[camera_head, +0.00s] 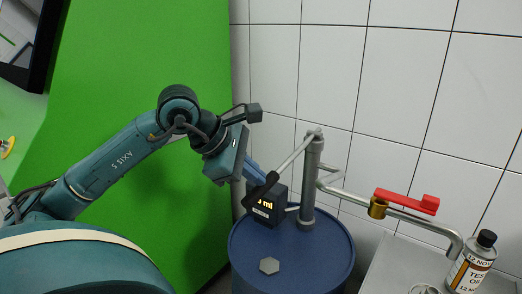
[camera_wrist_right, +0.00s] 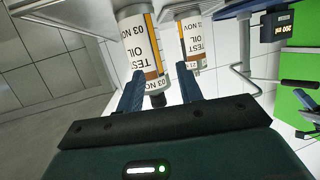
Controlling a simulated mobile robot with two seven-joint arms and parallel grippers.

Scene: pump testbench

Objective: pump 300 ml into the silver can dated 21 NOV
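My left gripper (camera_head: 258,181) is at the black-gripped end of the pump handle (camera_head: 292,157) and looks shut on it. The grey pump (camera_head: 307,190) stands on a blue drum (camera_head: 325,255). Its display (camera_head: 278,209) is partly hidden by the handle; in the right wrist view the display (camera_wrist_right: 284,25) seems to read 200 ml. My right gripper (camera_wrist_right: 160,92) is open, its fingers apart near the black cap of a can dated 03 NOV (camera_wrist_right: 143,50). Beside that is another silver can (camera_wrist_right: 192,42), its date apparently 21 NOV, partly hidden by a finger.
A red valve lever (camera_head: 405,200) sits on the outlet pipe (camera_head: 428,224), which bends down at the right. A black-capped can dated 12 NOV (camera_head: 470,264) stands beside the pipe's end on a grey surface (camera_head: 395,268). A grey hexagonal piece (camera_head: 269,265) lies on the drum.

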